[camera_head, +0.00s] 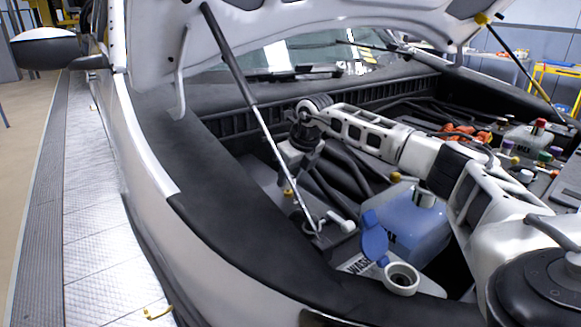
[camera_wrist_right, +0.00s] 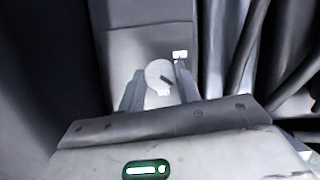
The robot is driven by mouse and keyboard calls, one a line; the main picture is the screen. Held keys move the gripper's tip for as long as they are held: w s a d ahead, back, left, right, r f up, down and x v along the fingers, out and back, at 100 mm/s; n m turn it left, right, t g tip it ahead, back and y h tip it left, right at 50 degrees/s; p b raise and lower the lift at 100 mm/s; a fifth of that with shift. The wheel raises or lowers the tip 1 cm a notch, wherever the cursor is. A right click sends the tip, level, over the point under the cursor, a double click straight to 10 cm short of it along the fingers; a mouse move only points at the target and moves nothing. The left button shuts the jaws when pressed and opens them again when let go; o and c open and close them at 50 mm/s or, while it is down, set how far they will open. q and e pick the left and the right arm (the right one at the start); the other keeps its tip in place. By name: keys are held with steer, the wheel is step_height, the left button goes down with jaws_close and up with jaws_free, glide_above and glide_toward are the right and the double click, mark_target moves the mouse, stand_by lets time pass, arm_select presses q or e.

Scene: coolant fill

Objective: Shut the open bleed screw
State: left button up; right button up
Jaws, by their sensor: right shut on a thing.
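The bleed screw (camera_wrist_right: 160,74) shows in the right wrist view as a round, pale head with a slot-like mark. It sits between the two fingers of my right gripper (camera_wrist_right: 160,88), which is shut on it. A small white tag (camera_wrist_right: 180,54) is just beyond the right finger. In the head view my right arm reaches across the engine bay from the right. The right gripper (camera_head: 292,182) points down there, partly behind the hood strut. I cannot make out the screw in that view. My left gripper is not in view.
The hood strut (camera_head: 250,100) slants down close to my right gripper. Dark hoses (camera_head: 345,180) run beside the gripper. The raised hood (camera_head: 300,30) is overhead.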

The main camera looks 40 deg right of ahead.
steer(key=m+h+p, duration=0.1)
steer(key=m, duration=0.3)
steer(key=shift+a+r+m+h+p, duration=0.1)
steer(key=shift+a+m+h+p, duration=0.1)
steer(key=shift+m+h+p, duration=0.15)
steer(key=shift+w+m+g+h, duration=0.1)
steer(key=shift+m+g+h, duration=0.3)
steer(key=shift+m, duration=0.85)
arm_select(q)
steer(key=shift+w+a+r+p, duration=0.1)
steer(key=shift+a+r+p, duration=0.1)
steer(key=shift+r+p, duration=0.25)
arm_select(e)
steer(key=shift+m+g+h, duration=0.3)
steer(key=shift+m+h, duration=0.25)
steer(key=shift+m, duration=0.95)
steer(key=o, duration=1)
steer(key=shift+c, duration=0.2)
steer(key=shift+a, duration=0.1)
arm_select(q)
steer(key=shift+b, duration=0.35)
arm_select(e)
steer(key=v, duration=1.5)
steer(key=shift+r, duration=0.4)
steer(key=shift+w, duration=0.1)
